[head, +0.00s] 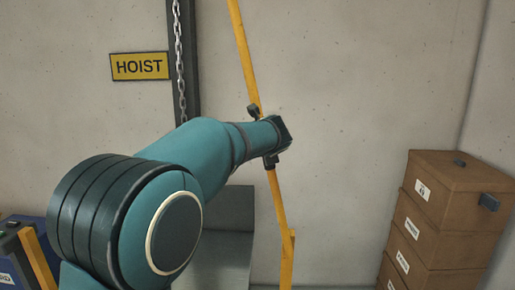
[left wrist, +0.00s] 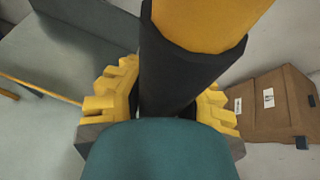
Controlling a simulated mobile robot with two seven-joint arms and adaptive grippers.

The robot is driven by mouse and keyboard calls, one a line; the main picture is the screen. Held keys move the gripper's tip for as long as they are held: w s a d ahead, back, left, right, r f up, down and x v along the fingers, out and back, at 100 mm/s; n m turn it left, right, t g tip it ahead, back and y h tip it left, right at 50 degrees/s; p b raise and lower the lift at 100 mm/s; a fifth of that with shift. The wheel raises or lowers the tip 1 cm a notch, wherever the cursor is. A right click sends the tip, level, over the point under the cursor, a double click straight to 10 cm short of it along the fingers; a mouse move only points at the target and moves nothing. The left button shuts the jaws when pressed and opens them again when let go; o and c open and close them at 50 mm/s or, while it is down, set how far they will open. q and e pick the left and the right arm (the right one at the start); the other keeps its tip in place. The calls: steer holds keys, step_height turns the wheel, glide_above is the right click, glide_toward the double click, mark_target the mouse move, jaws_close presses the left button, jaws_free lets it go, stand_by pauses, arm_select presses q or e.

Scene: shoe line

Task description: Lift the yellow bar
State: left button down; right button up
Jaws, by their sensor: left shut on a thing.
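The yellow bar (head: 243,50) runs from the top edge down to the bottom of the head view, leaning a little with its upper part to the left. My left gripper (head: 268,138) is at the bar's middle, and the arm hides that stretch. In the left wrist view the yellow bar (left wrist: 205,20) has a black sleeve (left wrist: 178,75). My left gripper's yellow ridged fingers (left wrist: 160,100) are on both sides of this sleeve, shut on it. The bar's ends are out of view or unclear. My right gripper is not in view.
Stacked brown boxes (head: 432,220) stand at the right; they also show in the left wrist view (left wrist: 285,105). A HOIST sign (head: 139,66) and a chain (head: 179,50) are on the wall side at left. A grey panel (head: 228,225) stands behind my arm.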

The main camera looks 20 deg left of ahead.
arm_select(q)
steer(key=shift+d+f, duration=0.2)
steer(key=shift+f, duration=0.05)
steer(key=c, duration=1)
jaws_free()
steer(key=shift+s+r, duration=0.1)
steer(key=shift+s, duration=0.05)
steer(key=o, duration=0.4)
steer(key=shift+s+d+r, duration=0.1)
steer(key=shift+s+r, duration=0.05)
steer(key=v, duration=1.1)
steer(key=shift+s+r, duration=0.2)
steer(key=shift+s, duration=0.1)
